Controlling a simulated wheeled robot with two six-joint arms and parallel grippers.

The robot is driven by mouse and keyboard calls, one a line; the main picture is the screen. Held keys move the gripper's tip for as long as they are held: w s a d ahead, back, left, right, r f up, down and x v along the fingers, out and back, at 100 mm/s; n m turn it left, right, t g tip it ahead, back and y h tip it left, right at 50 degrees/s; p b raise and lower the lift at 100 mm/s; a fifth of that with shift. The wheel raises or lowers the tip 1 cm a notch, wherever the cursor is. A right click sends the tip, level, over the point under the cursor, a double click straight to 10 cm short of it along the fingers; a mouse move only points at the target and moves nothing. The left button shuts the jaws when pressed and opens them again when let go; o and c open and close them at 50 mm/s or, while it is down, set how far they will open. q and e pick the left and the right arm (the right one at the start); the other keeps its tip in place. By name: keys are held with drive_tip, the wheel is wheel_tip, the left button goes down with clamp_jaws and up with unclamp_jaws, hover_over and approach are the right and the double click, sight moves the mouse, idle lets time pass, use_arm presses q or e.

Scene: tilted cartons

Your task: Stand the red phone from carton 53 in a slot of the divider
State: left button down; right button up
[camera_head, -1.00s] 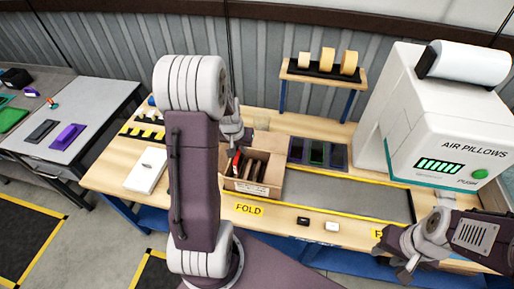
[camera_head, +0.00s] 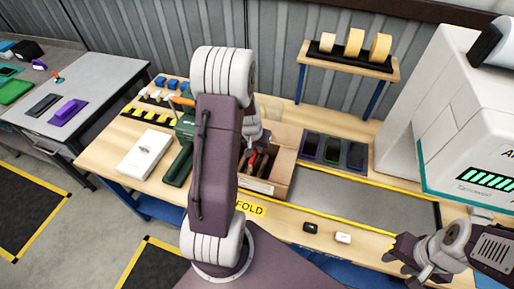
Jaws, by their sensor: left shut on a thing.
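An open cardboard carton (camera_head: 261,187) stands on the wooden table, just right of my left arm. Dark upright divider panels (camera_head: 268,160) show inside it. The red phone (camera_head: 251,161) shows as a narrow red strip at the carton's left inner side. My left gripper (camera_head: 252,150) reaches down over that side and is shut on the red phone; the fingertips are mostly hidden behind my arm. No carton number is legible. My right gripper (camera_head: 407,258) is at the lower right, past the table's front edge, with its fingers apart and empty.
Several dark phones lie on a black mat (camera_head: 335,151) right of the carton. A grey mat (camera_head: 350,196) is bare. A white box (camera_head: 145,154) and a green tool (camera_head: 180,160) are at left. A tape shelf (camera_head: 350,60) and white machine (camera_head: 440,120) stand behind and right.

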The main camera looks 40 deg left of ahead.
use_arm(q)
drive_tip(key=shift+s+f+b, duration=0.15)
drive_tip(key=shift+f+b, duration=0.3)
drive_tip(key=shift+f, duration=0.1)
wheel_tip(320, 180, down, 2)
drive_tip(key=shift+f+b, duration=0.15)
drive_tip(key=shift+b, duration=0.85)
wheel_tip(320, 180, down, 2)
drive_tip(key=shift+f+b, duration=0.1)
drive_tip(key=shift+b, duration=0.9)
wheel_tip(320, 180, down, 4)
drive_tip(key=b, duration=0.4)
drive_tip(key=shift+f, duration=0.15)
drive_tip(key=c, duration=1.3)
unclamp_jaws()
drive_tip(key=shift+c, duration=0.2)
drive_tip(key=p+v, duration=0.1)
drive_tip(key=v, duration=0.8)
